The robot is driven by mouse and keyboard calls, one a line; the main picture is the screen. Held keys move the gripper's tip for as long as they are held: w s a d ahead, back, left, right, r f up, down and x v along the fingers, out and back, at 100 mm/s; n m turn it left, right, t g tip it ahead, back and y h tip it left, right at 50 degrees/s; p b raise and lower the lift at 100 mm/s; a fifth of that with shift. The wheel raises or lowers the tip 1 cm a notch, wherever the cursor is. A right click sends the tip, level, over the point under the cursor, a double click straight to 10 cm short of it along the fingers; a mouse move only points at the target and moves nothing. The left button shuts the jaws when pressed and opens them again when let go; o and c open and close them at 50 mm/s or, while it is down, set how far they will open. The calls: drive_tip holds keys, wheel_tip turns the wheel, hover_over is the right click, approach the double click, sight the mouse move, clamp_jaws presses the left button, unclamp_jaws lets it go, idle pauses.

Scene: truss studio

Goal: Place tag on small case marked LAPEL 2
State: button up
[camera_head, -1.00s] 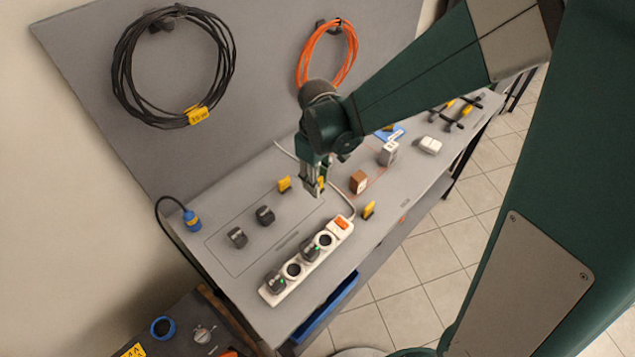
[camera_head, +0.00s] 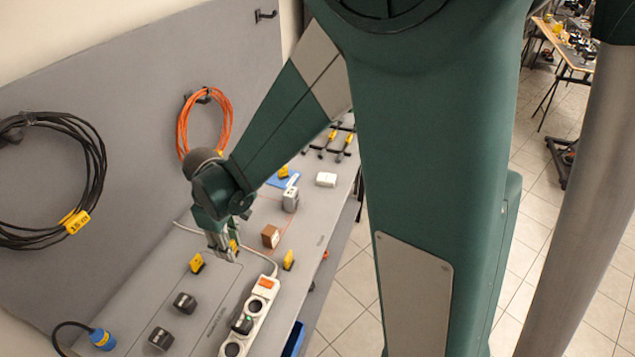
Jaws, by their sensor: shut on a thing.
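My gripper (camera_head: 228,256) points down over the grey bench, between a standing yellow tag (camera_head: 196,262) and a brown block (camera_head: 270,236). It is shut on a yellow tag (camera_head: 233,245), which is mostly hidden by the fingers. Another yellow tag (camera_head: 289,259) stands right of the gripper, by the bench's front edge. A small white case (camera_head: 326,180) and a small grey case-like box (camera_head: 290,199) sit farther back on the bench. No LAPEL 2 marking can be read, so I cannot tell which case carries it.
A white power strip (camera_head: 262,305) with a cord lies in front of the gripper. Two black plug-like blocks (camera_head: 185,303) (camera_head: 161,338) sit on the left. A blue item (camera_head: 283,180) with a yellow piece lies near the back. Orange (camera_head: 183,125) and black cables hang on the wall panel.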

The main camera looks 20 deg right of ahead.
drive_tip(key=w+d+r+p, duration=0.2)
drive_tip(key=w+d, duration=0.6)
drive_tip(key=w, duration=0.1)
drive_tip(key=r+p, duration=0.1)
drive_tip(key=p, duration=0.4)
hover_over(326, 177)
drive_tip(key=shift+d+r+m, duration=0.15)
drive_tip(key=shift+m, duration=0.15)
drive_tip(key=shift+f+p, duration=0.4)
drive_tip(key=shift+f, duration=2.7)
drive_tip(key=shift+f, duration=0.1)
drive_tip(key=shift+s+f, duration=0.1)
drive_tip(key=shift+f, duration=1.7)
